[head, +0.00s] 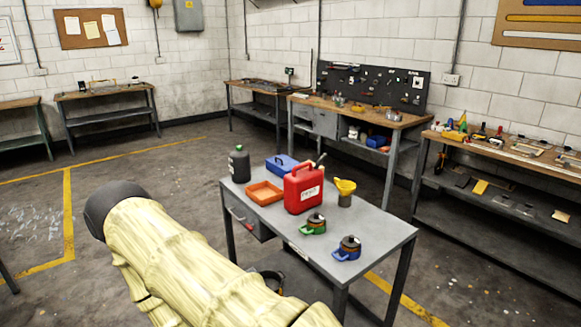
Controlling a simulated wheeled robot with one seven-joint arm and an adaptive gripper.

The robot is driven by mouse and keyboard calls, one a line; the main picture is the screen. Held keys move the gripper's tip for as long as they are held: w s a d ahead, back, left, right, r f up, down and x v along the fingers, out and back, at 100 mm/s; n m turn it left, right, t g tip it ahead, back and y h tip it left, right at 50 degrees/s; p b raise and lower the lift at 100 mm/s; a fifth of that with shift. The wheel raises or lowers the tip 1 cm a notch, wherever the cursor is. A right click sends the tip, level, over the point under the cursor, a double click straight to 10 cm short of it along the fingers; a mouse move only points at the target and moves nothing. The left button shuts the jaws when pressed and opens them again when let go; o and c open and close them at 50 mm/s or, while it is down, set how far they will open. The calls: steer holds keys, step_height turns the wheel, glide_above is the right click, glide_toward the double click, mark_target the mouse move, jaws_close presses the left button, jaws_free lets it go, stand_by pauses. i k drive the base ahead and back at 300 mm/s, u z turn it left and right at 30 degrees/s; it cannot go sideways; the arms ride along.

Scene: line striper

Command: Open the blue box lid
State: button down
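The blue box (281,166) sits near the back edge of the grey metal table, behind the orange tray and left of the red can. Its top looks closed, with a small dark handle, but it is too small to see the lid seam clearly. The red can hides part of its right side. My arm, in a pale yellow cover with a black joint, fills the lower left foreground, apart from the box. My gripper does not show clearly in this view.
The grey table (362,236) also holds a dark bottle (239,165), orange tray (264,193), red can (304,190), yellow funnel (345,186) on a tin, and green-based (313,226) and blue-based pots (348,249). Workbenches line the walls. Floor is open left of the table.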

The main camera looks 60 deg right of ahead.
mark_target(284, 162)
steer(key=k, duration=0.2)
steer(key=z, duration=0.85)
